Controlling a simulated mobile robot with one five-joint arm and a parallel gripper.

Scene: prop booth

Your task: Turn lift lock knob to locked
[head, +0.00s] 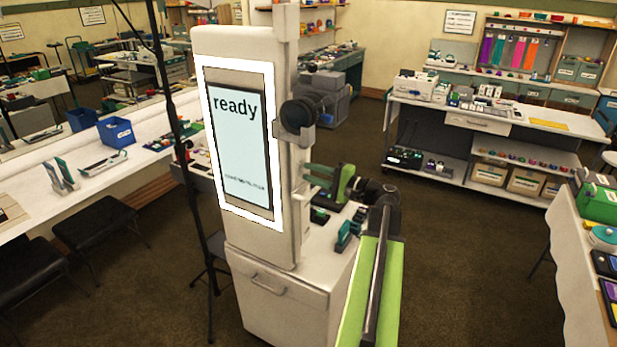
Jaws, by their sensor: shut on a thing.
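The booth (255,245) is a tall off-white cabinet. Its lit screen (238,150) reads "ready". A pale vertical column (292,50) runs up its right edge and carries a round black lens-like part (304,112) on a grey bracket. My green and black gripper (309,176) reaches in from the right, with its fingertips against the column's side below that black part. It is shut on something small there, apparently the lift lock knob. The fingers hide the knob, so I cannot read its position or any locked marking.
A white counter (335,222) with small dark and green items lies just below my gripper. A thin black stand (183,150) rises left of the booth. A long white bench (60,180) is at left, and a workbench (480,120) is behind. Open carpet lies at right.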

